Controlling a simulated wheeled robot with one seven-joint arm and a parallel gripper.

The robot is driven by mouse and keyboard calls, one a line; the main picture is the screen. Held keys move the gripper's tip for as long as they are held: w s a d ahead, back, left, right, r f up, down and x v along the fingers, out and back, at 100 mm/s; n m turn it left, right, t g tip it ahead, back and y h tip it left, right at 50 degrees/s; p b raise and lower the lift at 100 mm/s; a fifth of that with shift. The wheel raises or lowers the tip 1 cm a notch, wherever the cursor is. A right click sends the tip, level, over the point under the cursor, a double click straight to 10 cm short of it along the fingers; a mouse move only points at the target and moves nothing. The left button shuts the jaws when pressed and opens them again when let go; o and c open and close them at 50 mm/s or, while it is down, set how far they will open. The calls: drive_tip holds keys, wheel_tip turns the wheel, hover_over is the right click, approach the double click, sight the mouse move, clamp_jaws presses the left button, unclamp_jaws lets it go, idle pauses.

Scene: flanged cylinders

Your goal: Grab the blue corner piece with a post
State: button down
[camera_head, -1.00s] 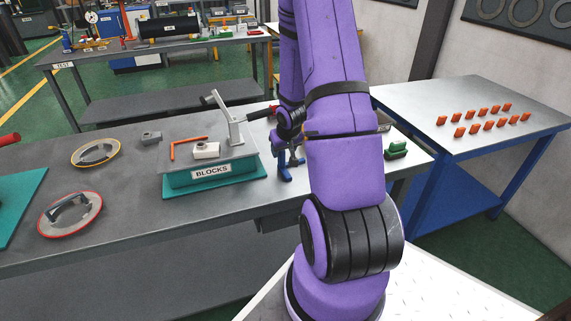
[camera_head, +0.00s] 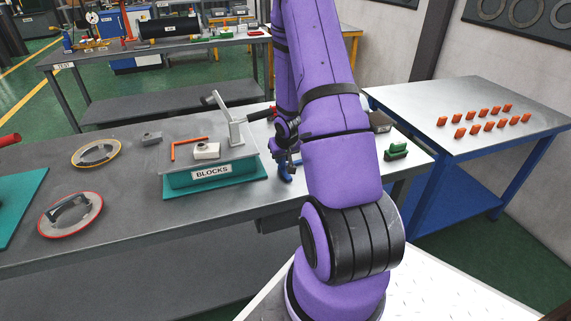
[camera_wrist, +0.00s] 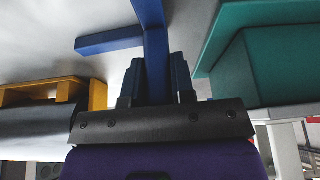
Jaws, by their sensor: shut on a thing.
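The blue corner piece with a post (camera_head: 286,172) stands on the grey workbench, just right of the teal block base. In the head view my gripper (camera_head: 292,158) and arm hide much of it. In the wrist view, the blue corner piece (camera_wrist: 110,41) shows its flat leg and its upright post. The dark fingers of my gripper (camera_wrist: 160,78) are closed around the post, one on each side. The piece appears to rest on the bench surface; whether it is lifted at all I cannot tell.
The teal block base (camera_head: 213,172) with a lever clamp (camera_head: 230,120) is close on the left; its teal side (camera_wrist: 255,60) fills the right of the wrist view. A green part (camera_head: 397,150) sits right of my arm. Several orange pieces lie on the right table.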

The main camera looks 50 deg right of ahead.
drive_tip(key=shift+r, duration=5.05)
